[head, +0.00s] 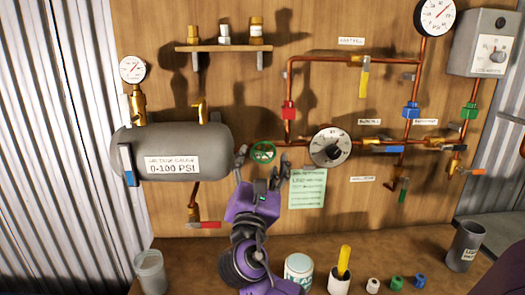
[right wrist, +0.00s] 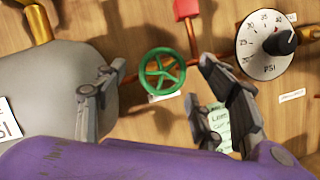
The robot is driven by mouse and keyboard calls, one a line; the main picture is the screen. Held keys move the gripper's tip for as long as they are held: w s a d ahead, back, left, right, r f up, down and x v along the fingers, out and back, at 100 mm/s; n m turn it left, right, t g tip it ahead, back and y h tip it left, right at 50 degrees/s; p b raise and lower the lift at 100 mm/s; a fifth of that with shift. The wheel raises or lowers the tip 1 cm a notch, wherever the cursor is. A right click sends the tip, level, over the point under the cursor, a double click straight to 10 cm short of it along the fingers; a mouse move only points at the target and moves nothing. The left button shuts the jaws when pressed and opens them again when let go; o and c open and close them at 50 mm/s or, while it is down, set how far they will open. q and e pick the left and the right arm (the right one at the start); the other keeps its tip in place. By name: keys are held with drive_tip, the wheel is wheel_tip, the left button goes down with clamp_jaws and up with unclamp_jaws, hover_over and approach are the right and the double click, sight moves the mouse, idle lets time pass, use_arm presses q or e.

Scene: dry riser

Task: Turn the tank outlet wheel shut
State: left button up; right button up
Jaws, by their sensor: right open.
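The tank outlet wheel is a small green spoked handwheel (head: 263,152) on the copper pipe just right of the grey tank (head: 222,148). It also shows in the right wrist view as a green wheel (right wrist: 162,72), beyond my fingers and between them. My right gripper (head: 262,170) is open just below the wheel in the head view. In the right wrist view its fingers (right wrist: 150,88) stand wide apart, one left and one right of the wheel, and I see no contact. My left gripper is not in view.
A round dial with a black knob (head: 330,147) sits right of the wheel, and a green note (head: 307,188) hangs below. A red fitting (head: 289,110) is above right. A white can (head: 298,268) and a cup with a yellow handle (head: 341,270) stand on the bench.

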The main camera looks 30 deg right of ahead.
sight(262, 153)
drive_tip(key=x, duration=0.2)
drive_tip(key=shift+w+d+r, duration=0.1)
drive_tip(key=shift+w+d, duration=0.15)
drive_tip(key=shift+w, duration=0.05)
drive_tip(key=shift+w+d, duration=0.3)
drive_tip(key=shift+r, duration=0.1)
drive_tip(key=shift+c, duration=0.2)
